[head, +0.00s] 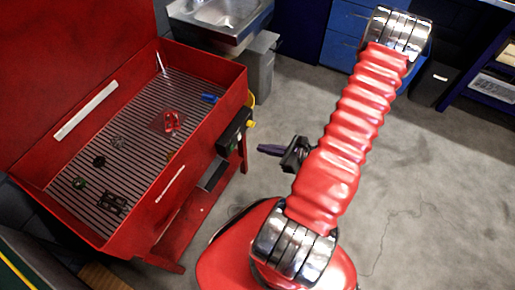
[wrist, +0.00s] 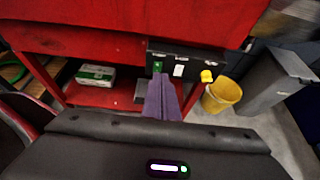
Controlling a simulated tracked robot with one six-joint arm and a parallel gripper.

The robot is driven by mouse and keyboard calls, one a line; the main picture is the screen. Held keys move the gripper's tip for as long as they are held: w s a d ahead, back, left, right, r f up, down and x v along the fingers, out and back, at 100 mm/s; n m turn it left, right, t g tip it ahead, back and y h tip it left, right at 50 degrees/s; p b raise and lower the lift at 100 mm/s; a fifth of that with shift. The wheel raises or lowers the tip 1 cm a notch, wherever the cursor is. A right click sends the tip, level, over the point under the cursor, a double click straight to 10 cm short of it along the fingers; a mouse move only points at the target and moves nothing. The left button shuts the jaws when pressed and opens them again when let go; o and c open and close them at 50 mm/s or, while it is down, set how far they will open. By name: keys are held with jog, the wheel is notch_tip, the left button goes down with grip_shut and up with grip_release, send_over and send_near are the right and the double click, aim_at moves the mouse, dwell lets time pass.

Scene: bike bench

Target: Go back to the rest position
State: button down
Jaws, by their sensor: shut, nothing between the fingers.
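My gripper (head: 270,150) shows in the head view as dark purple fingers beside my red arm, to the right of the red parts washer's control box. In the wrist view my gripper (wrist: 163,84) is shut, its purple fingers together with nothing between them. It is in front of the black control box (wrist: 190,60) with its green switch and yellow knob, apart from it in the head view. The red parts washer (head: 172,205) stands open on the left.
Small parts, including red ones (head: 171,122), lie on the washer's slatted floor. A yellow bucket (wrist: 221,95) and a grey bin (wrist: 276,82) stand beside the washer. A metal sink (head: 217,12) and blue cabinets (head: 340,35) are at the back. Grey floor (head: 440,165) is clear on the right.

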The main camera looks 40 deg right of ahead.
jog(key=shift+s+d+r, duration=0.15)
jog(key=shift+s+r, duration=0.15)
jog(key=shift+s, duration=0.05)
dwell(0.4)
jog(key=shift+f, duration=0.1)
